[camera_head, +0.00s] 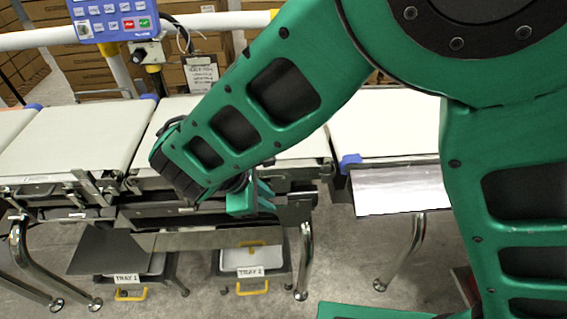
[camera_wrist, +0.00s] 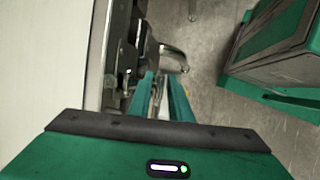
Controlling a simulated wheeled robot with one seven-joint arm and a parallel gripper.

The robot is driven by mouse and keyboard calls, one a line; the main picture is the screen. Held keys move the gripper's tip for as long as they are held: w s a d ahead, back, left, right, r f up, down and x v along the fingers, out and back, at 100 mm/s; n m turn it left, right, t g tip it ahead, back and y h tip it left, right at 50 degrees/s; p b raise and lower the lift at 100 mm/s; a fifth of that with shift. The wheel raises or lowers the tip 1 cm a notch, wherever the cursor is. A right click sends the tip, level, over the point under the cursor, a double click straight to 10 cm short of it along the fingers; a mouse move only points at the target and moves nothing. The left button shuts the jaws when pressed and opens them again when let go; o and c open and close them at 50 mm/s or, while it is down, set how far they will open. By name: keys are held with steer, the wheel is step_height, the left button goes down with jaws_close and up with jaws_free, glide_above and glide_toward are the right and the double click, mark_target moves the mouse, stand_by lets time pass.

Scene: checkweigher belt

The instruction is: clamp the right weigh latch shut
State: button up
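The weigh section (camera_head: 185,105) of the belt stands in the middle of the head view, largely behind my arm. Dark metal fittings (camera_head: 296,205) show at its right front end, just right of my gripper (camera_head: 264,192). I cannot make out the right weigh latch clearly there, or whether it is shut. In the wrist view, metal fittings (camera_wrist: 122,80) lie along the belt's edge, just left of my fingertips (camera_wrist: 160,76). The two green fingers are apart with a narrow gap. I see nothing clearly held between them.
Another belt (camera_head: 385,125) with a blue corner and shiny plate (camera_head: 400,190) stands right. A left belt (camera_head: 60,140) adjoins. Below are tray 1 (camera_head: 128,280) and tray 2 (camera_head: 250,272). A blue control panel (camera_head: 112,18) is at the back. Chrome legs (camera_head: 305,262) reach the floor.

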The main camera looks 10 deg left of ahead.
steer(key=shift+x, duration=1.2)
jaws_close()
steer(key=shift+d+r, duration=0.1)
steer(key=shift+d, duration=0.2)
steer(key=shift+w+a, duration=0.1)
steer(key=shift+a, duration=0.05)
steer(key=shift+a, duration=0.1)
steer(key=f+t, duration=0.1)
steer(key=t, duration=0.1)
steer(key=f+t, duration=0.1)
steer(key=t, duration=0.1)
steer(key=shift+w+a+f+m+y, duration=0.2)
steer(key=shift+m+y, duration=0.2)
steer(key=shift+w+a+f+m+t, duration=0.1)
steer(key=shift+w+f+m+t, duration=0.2)
steer(key=shift+t, duration=0.6)
steer(key=shift+w+a+f+m+t, duration=0.15)
steer(key=shift+f+t, duration=0.3)
steer(key=shift+t, duration=0.45)
